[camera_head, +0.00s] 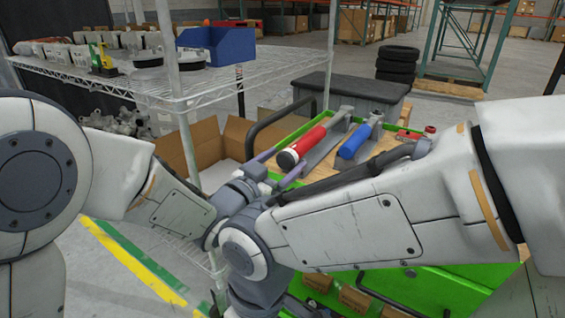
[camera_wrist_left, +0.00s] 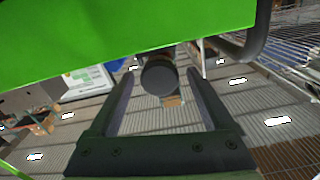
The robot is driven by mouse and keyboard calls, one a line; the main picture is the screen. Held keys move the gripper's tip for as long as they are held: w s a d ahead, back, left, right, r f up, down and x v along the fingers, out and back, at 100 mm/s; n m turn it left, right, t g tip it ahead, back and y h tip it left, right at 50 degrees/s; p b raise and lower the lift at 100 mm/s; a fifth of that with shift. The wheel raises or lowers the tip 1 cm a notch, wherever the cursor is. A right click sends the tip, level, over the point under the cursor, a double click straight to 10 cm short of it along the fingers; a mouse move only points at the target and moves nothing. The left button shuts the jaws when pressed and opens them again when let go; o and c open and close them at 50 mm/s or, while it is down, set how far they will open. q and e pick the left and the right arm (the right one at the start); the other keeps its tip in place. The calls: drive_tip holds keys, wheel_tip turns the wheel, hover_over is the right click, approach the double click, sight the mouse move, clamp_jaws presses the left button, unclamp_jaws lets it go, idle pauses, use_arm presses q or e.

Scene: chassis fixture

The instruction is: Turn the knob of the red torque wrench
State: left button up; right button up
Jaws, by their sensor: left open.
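The red torque wrench (camera_head: 308,142) lies on a grey holder on the green cart top, its dark round knob (camera_head: 287,159) facing me. My left gripper (camera_head: 282,166) is open at this knob end, one finger on each side. In the left wrist view the dark round knob (camera_wrist_left: 160,77) shows between the two spread fingers (camera_wrist_left: 157,85), near their tips. I see a gap to each finger. My right forearm crosses the lower middle of the head view, and its gripper is out of view. A blue torque wrench (camera_head: 355,141) lies to the right of the red one.
The green cart edge (camera_wrist_left: 110,35) spans the top of the left wrist view. An open cardboard box (camera_head: 205,150) and a wire shelf (camera_head: 130,85) with a blue bin (camera_head: 222,45) stand to the left. A dark grey case (camera_head: 350,92) is behind the wrenches.

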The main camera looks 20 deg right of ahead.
use_arm(q)
clamp_jaws()
drive_tip(key=shift+n, duration=0.3)
drive_tip(key=n+p, duration=0.1)
drive_tip(key=n, duration=0.6)
drive_tip(key=shift+p, duration=0.4)
drive_tip(key=n+p, duration=0.1)
drive_tip(key=n, duration=0.3)
drive_tip(key=shift+w+a, duration=0.1)
drive_tip(key=shift+n+p, duration=0.6)
drive_tip(key=shift+n, duration=1)
